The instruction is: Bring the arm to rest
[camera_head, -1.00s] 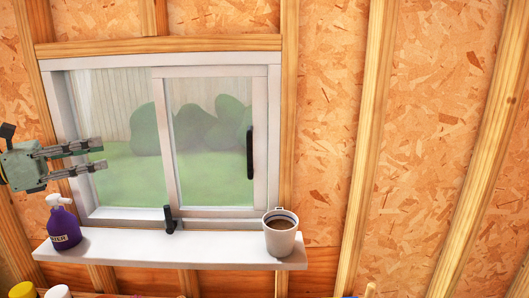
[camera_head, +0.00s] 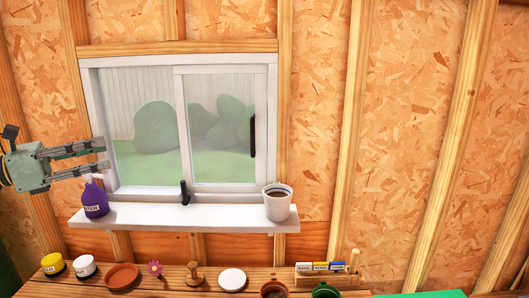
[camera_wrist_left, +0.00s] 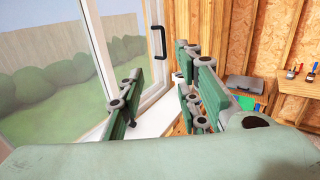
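My left gripper (camera_head: 103,156) comes in from the left in the head view, level with the lower left part of the window and just above a purple bottle. Its two fingers are apart with nothing between them. In the left wrist view the fingers (camera_wrist_left: 160,95) also stand apart, with the white sill visible between them. My right gripper is in neither view.
A sliding window (camera_head: 180,130) with a black handle (camera_head: 253,135) is in the wall. The white sill (camera_head: 180,216) bears the purple bottle (camera_head: 95,200) and a white bucket (camera_head: 277,208). A wooden bench (camera_head: 180,277) below carries pots, jars and small labelled blocks (camera_head: 321,267).

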